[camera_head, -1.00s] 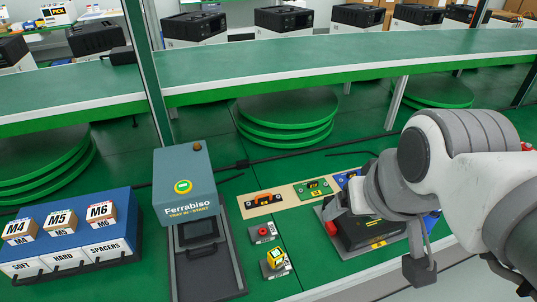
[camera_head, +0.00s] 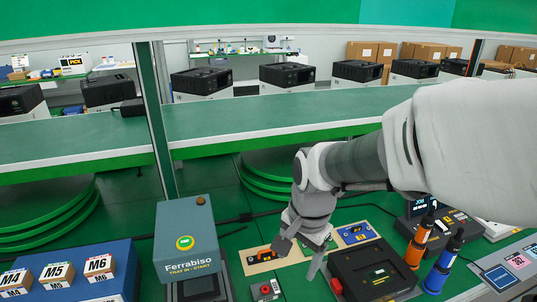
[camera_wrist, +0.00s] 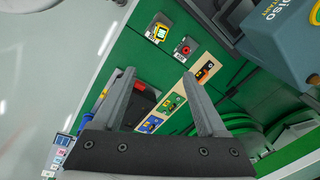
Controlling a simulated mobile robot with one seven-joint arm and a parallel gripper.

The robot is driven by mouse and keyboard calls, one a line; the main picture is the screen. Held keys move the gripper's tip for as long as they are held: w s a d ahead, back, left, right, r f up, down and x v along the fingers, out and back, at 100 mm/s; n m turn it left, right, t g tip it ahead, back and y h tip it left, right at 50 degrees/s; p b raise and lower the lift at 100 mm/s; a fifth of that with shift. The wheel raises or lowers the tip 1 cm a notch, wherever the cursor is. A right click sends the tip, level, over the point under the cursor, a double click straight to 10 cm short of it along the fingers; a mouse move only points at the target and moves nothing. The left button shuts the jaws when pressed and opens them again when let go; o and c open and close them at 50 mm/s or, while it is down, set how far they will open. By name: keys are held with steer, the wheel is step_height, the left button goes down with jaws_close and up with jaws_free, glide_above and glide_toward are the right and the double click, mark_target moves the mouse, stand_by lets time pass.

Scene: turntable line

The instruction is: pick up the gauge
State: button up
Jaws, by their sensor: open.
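A small yellow block with a pale screen (camera_wrist: 159,32) sits on a grey plate at the top of the wrist view. It looks like the gauge, though no label is readable. It is outside the head view. My gripper (camera_wrist: 158,76) is open and empty, its fingertips pointing towards the bench and apart from the block. In the head view my gripper (camera_head: 299,257) hangs over the beige strip (camera_head: 284,262), between the red button (camera_head: 265,290) and the black case (camera_head: 372,270). It hides part of the strip.
The strip carries an orange piece (camera_head: 264,255) and a blue piece (camera_head: 355,233). The Ferrabiso unit (camera_head: 187,240) stands left of my gripper. An orange-and-black tool (camera_head: 420,242) and a blue-and-black tool (camera_head: 443,264) stand upright at right. A long shelf (camera_head: 270,115) crosses behind.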

steer(key=a+f+m, duration=0.1)
steer(key=f, duration=0.5)
steer(key=w+a+f+m+g+b, duration=0.1)
steer(key=f, duration=0.5)
steer(key=w+a+f+m+b, duration=0.1)
steer(key=f, duration=0.5)
steer(key=shift+w+a+f+h, duration=0.1)
steer(key=shift+a+f+h, duration=0.1)
steer(key=shift+f+h, duration=0.2)
steer(key=f, duration=0.4)
steer(key=shift+s+d+b, duration=0.2)
steer(key=shift+s+b, duration=0.1)
steer(key=shift+s, duration=0.05)
steer(key=shift+f, duration=0.6)
steer(key=shift+c, duration=0.3)
jaws_close()
